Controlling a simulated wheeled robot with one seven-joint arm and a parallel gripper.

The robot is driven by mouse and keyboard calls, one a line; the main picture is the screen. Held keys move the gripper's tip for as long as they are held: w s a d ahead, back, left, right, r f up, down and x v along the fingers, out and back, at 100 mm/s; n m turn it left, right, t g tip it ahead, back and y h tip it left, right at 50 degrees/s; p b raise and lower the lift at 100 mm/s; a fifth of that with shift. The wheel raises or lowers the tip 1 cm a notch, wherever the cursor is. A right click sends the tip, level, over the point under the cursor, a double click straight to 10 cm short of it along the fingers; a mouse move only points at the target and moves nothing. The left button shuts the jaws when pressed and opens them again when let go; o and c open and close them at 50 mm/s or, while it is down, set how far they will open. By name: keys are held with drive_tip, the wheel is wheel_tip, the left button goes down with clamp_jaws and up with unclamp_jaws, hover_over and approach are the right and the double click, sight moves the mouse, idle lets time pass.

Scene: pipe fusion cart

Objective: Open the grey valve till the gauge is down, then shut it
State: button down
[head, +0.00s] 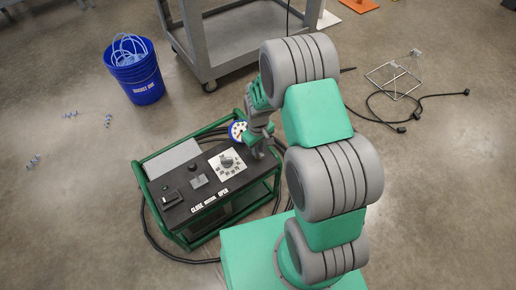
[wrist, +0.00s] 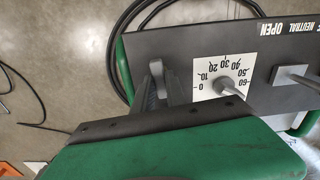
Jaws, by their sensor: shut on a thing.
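The cart's black panel (head: 182,190) shows in the head view, with a blue-rimmed round gauge (head: 238,131) at its far right corner. The gauge's needle is too small to read, and the gauge is not seen in the wrist view. My gripper (head: 259,141) is at that corner, just right of the gauge. In the wrist view, my gripper (wrist: 160,88) is shut on the grey valve (wrist: 156,70), whose grey handle shows between the dark fingers. The fingers and my wrist hide most of the valve, so how far it is turned cannot be told.
A white dial plate (head: 226,165) with a grey knob, marked 0 to 60, lies close to my gripper. A lever (wrist: 292,74) stands by the OPEN and NEUTRAL labels. A blue bucket (head: 134,69) and a grey trolley (head: 213,65) stand behind the cart. Black hoses surround it.

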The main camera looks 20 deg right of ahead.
drive_tip(key=c, duration=1.4)
unclamp_jaws()
drive_tip(key=shift+o, duration=0.2)
drive_tip(key=shift+r, duration=0.1)
wheel_tip(320, 180, up, 8)
drive_tip(key=shift+f+p, duration=0.2)
drive_tip(key=shift+p, duration=0.65)
